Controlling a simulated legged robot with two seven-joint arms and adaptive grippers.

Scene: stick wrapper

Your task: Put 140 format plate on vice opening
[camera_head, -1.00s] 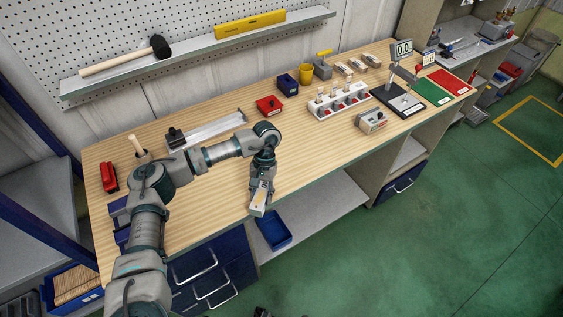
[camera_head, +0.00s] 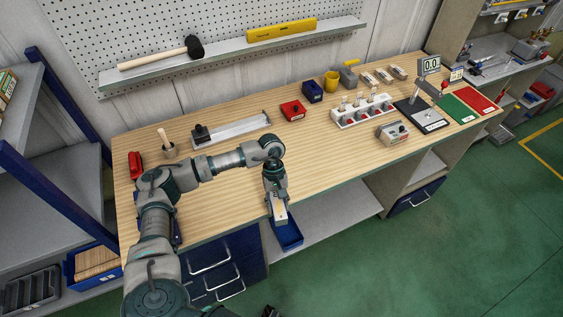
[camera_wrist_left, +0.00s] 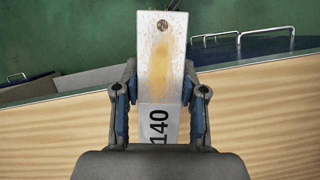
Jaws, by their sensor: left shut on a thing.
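The 140 format plate (camera_wrist_left: 158,65) is a pale metal strip with a hole near its far end, a yellowish stain and a label reading 140. My left gripper (camera_wrist_left: 160,105) is shut on it, with one finger along each side. In the head view the left gripper (camera_head: 276,195) points down at the front edge of the bench, and the plate (camera_head: 280,215) sticks out below it.
A blue bin (camera_head: 289,235) sits below the front edge. The bench middle is clear.

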